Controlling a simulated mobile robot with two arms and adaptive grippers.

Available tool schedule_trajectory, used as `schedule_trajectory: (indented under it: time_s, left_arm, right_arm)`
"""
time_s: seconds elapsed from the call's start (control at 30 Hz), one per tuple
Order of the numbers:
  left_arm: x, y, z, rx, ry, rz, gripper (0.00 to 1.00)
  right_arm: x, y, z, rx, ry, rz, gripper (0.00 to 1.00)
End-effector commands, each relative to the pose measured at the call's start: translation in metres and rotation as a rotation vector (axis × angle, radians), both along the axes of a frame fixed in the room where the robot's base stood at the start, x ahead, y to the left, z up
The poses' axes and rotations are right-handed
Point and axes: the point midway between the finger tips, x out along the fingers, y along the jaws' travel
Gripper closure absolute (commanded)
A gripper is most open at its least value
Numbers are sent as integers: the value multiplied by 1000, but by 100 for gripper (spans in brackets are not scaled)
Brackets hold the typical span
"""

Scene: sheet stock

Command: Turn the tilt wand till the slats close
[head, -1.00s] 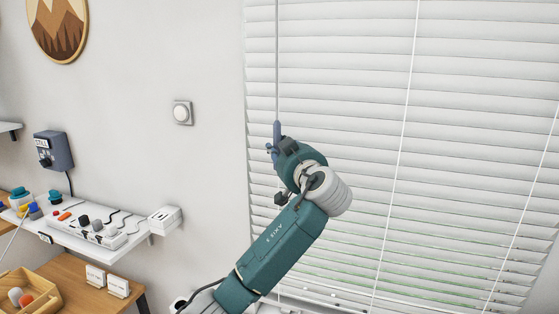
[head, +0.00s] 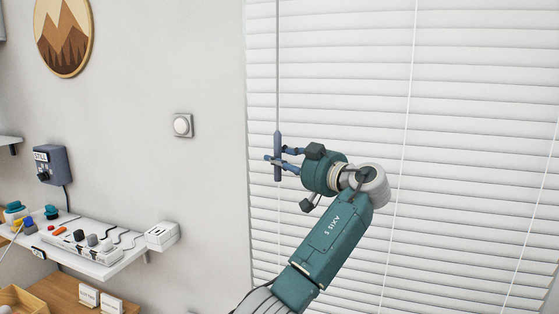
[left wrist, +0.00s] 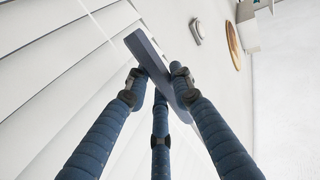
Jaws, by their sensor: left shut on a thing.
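The tilt wand (head: 278,80) hangs upright in front of the blind's left side, a thin grey rod ending in a thicker blue-grey handle (head: 278,143). My left gripper (head: 278,162) is shut on this handle from the right, near its lower part. In the left wrist view the blue fingers (left wrist: 160,82) close around the handle (left wrist: 150,55). The white blind's slats (head: 340,90) lie nearly flat against each other, with no green showing between them. My right gripper is not in view.
A round mountain plaque (head: 64,38) hangs at upper left.

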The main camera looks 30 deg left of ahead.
Motion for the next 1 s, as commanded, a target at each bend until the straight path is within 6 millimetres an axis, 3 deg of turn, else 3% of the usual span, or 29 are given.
schedule_trajectory:
  time_s: [0.2, 0.23, 0.33, 0.73, 1.0]
  left_arm:
    - [0, 0, 1, 0, -2, -1, 100]
    - [0, 0, 1, 0, -2, -1, 75]
    - [0, 0, 1, 0, -2, -1, 57]
    - [-2, -8, 0, 1, -1, -3, 57]
    - [-15, -59, 1, -1, -2, -6, 57]
  right_arm:
    - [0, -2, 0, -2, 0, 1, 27]
    - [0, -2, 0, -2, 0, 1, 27]
    - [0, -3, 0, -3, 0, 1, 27]
    - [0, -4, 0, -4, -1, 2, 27]
    - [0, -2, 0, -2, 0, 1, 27]
